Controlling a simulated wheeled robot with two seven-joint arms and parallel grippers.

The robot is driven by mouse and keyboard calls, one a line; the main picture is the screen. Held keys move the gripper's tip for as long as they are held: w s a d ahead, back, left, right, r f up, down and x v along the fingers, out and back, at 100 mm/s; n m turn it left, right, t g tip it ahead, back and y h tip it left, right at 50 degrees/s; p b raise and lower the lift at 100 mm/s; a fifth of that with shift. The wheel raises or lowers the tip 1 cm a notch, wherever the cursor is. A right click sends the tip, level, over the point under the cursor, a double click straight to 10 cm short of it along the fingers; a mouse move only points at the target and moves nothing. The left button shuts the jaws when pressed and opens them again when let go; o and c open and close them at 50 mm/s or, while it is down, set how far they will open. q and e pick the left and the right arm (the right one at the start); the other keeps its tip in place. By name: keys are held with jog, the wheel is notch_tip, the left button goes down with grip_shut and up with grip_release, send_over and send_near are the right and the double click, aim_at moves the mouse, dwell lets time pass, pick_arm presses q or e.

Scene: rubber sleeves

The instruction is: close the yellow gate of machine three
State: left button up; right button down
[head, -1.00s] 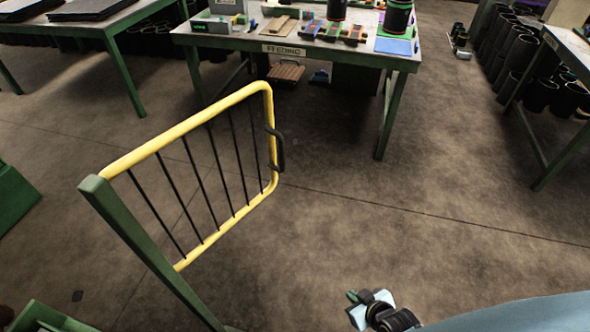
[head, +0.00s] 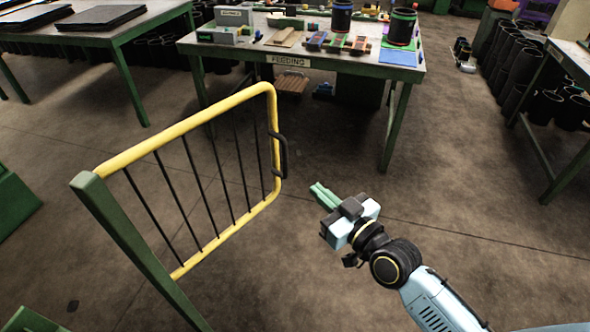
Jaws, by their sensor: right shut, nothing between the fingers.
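The yellow gate (head: 183,273) stands swung out over the floor, with thin black vertical bars inside its yellow tube frame. It hangs from a green post (head: 127,238) at the left. A black handle (head: 284,157) sits on its free end. My right gripper (head: 320,192) is shut and empty, with green fingers pointing up and left. It is to the right of the gate's free end and a little below the handle in the picture, apart from both. My left gripper is out of view.
A table marked FEEDING (head: 290,61) stands beyond the gate, bearing black sleeves, blocks and a blue mat. Another table (head: 130,38) is at the back left. Black sleeves (head: 518,65) stand at the right beside a third table (head: 567,62). The middle floor (head: 420,190) is clear.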

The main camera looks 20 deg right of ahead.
jog(key=x, duration=0.9)
jog(key=shift+w, duration=0.2)
